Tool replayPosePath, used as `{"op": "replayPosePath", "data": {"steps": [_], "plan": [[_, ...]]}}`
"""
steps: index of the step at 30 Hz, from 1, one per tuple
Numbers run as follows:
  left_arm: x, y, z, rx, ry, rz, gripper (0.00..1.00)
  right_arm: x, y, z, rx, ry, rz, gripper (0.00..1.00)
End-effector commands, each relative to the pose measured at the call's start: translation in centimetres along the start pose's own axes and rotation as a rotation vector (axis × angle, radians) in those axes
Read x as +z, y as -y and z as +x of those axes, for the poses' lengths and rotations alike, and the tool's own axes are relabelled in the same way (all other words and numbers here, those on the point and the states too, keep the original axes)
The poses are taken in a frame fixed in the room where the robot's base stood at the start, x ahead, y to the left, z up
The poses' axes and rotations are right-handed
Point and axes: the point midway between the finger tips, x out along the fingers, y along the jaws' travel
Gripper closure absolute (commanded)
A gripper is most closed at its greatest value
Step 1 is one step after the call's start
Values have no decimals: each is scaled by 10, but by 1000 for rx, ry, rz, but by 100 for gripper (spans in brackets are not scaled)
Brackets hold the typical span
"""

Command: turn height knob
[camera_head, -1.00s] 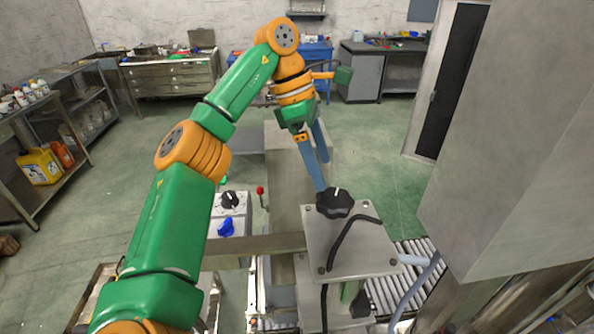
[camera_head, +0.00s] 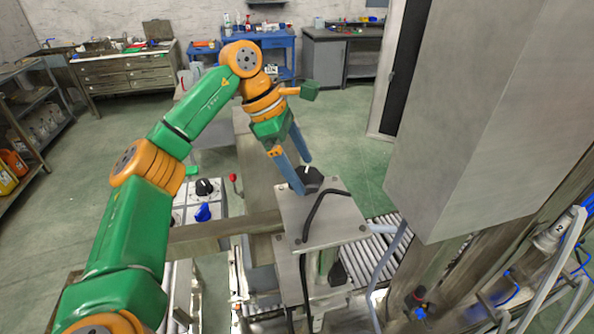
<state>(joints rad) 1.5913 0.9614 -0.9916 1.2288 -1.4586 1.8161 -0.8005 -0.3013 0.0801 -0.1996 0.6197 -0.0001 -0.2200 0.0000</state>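A black knob (camera_head: 313,181) with a white mark sits on top of a grey metal box (camera_head: 328,232). My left gripper (camera_head: 304,177) is at this knob with its two blue fingers apart. One finger covers the knob's left side; the other ends just behind it. I cannot tell whether either touches. A second black knob (camera_head: 337,273) is on the box's lower front. A white panel to the left carries another black knob (camera_head: 204,187) and a blue knob (camera_head: 202,212). No label shows which is the height knob. My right gripper is not in view.
A black cable (camera_head: 312,212) loops over the box top. A roller conveyor (camera_head: 377,236) runs behind and right of the box. A large grey cabinet (camera_head: 475,120) fills the right side. A red-tipped lever (camera_head: 233,178) stands beside the panel.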

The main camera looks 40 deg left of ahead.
Motion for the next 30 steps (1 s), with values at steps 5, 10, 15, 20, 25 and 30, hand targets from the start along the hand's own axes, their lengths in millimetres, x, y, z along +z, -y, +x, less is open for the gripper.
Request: {"op": "replayPosePath", "data": {"steps": [5, 10, 15, 20, 25, 30], "plan": [[-3, 3, 9, -17, -6, -3, 0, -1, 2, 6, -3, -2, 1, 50], [-2, 1, -2, -12, -6, -5, 0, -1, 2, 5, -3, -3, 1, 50], [0, 0, -22, -6, -3, -2, 0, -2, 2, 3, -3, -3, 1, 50], [1, -2, -40, -1, 0, -2, 0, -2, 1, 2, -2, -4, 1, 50], [2, -3, -57, -1, 0, 0, 0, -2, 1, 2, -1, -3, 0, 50], [3, -4, -73, -1, 1, 1, 0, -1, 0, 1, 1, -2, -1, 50]]}}
